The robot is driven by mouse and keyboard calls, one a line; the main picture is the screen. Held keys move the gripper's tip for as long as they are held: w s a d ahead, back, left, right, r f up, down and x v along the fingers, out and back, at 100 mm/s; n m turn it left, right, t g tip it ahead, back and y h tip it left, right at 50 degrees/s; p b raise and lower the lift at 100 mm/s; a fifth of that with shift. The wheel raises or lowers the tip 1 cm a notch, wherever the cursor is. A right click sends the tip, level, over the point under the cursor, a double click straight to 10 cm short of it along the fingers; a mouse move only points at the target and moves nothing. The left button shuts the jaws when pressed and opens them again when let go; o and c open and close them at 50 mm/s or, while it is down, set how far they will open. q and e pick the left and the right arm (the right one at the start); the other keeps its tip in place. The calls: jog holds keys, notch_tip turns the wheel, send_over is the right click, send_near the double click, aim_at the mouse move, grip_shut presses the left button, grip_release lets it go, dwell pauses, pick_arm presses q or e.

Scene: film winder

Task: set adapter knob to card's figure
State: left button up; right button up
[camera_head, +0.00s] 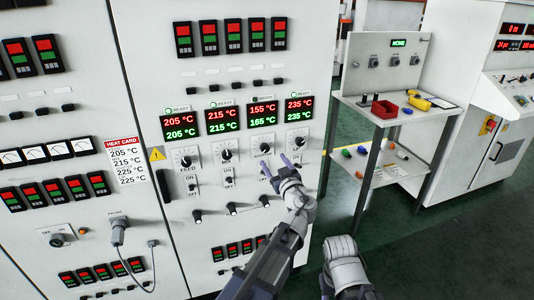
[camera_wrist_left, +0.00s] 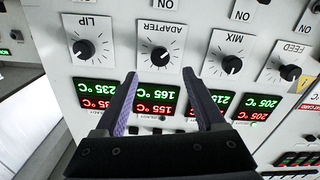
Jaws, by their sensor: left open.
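The adapter knob (camera_wrist_left: 159,56) is a black dial on a white plate, third from the left in the head view (camera_head: 265,148). Its display (camera_head: 263,115) reads 155 °C in red over 165 °C in green. The heat card (camera_head: 127,162) hangs on the left cabinet; its lines appear to read 205, 215, 225 and 225 °C, with row names too small to read. My left gripper (camera_head: 276,164) is open and empty in front of the panel, just below the adapter knob. In the wrist view its fingertips (camera_wrist_left: 160,74) straddle the knob's column, apart from it.
The feed (camera_head: 186,161), mix (camera_head: 226,155) and lip (camera_head: 297,143) knobs flank the adapter knob. On/off switches and levers stick out below. A shelf cart (camera_head: 368,113) with a red bin (camera_head: 385,109) stands at right. Green floor between cabinet and cart is open.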

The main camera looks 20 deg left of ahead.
aim_at(266, 150)
pick_arm(q)
jog(key=x, duration=0.7)
jog(key=shift+w+a, duration=0.2)
jog(key=shift+w, duration=0.05)
grip_shut()
dwell(0.4)
